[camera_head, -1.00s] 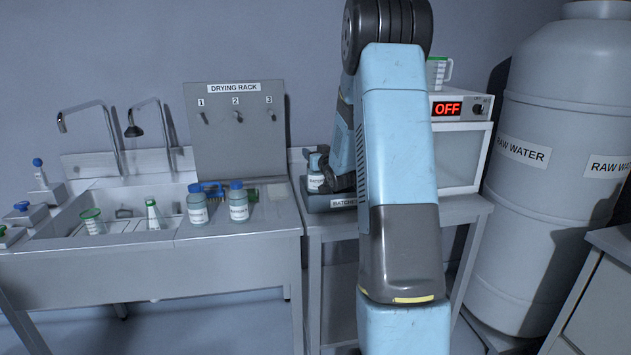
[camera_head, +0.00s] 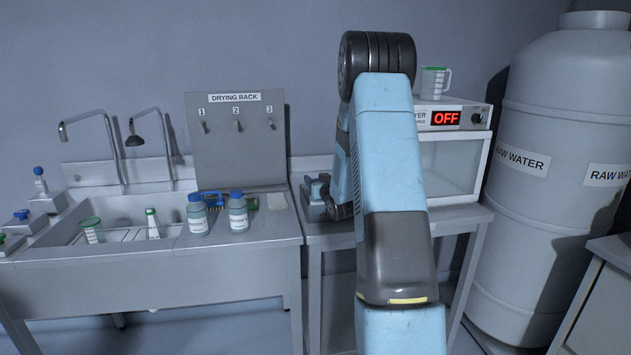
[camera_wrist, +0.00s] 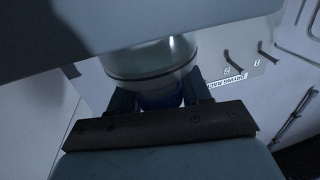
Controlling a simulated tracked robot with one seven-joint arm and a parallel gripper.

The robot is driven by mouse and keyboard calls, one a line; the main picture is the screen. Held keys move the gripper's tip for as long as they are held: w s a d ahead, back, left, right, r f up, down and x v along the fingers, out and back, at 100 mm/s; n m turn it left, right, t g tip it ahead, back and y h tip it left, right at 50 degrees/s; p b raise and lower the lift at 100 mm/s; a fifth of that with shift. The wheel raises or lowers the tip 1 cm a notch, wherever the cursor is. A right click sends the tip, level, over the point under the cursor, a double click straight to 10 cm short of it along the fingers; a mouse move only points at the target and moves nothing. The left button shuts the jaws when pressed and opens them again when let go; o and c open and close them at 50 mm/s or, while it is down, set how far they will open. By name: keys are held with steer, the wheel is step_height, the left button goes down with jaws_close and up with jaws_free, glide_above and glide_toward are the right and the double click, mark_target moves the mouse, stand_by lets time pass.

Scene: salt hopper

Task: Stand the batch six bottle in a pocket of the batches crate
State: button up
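In the wrist view a bottle (camera_wrist: 150,62) with a pale body and a blue cap (camera_wrist: 160,101) sits between the two fingers of my gripper (camera_wrist: 160,97). The fingers appear shut on the cap. I cannot read a label on this bottle, so I cannot tell its batch. In the head view my gripper (camera_head: 330,200) is low over the side table, left of my arm and mostly hidden. The batches crate (camera_head: 313,211) shows only in part there, and its pockets are hidden. Two blue-capped bottles stand on the drainboard, one left (camera_head: 197,217) and one right (camera_head: 238,215); their labels are too small to read.
The dryer (camera_head: 455,120), reading OFF, is right of my arm with a beaker (camera_head: 434,82) on top. A raw water tank (camera_head: 560,120) stands at right.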

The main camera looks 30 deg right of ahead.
steer(key=o, duration=0.4)
steer(key=shift+r, duration=0.1)
steer(key=s+a, duration=0.1)
steer(key=s, duration=1.1)
steer(key=s+a+r+g, duration=0.6)
steer(key=s+a+r, duration=0.3)
steer(key=a+r, duration=0.2)
steer(key=s+a+r+g, duration=0.1)
steer(key=s+a+g, duration=0.2)
steer(key=s, duration=0.9)
steer(key=s+a+r+n+g+y, duration=0.1)
steer(key=s+a+r+g, duration=0.1)
steer(key=s+a, duration=0.6)
steer(key=shift+s+a+g+y, duration=0.3)
steer(key=shift+s+g, duration=0.4)
steer(key=shift+s, duration=1.9)
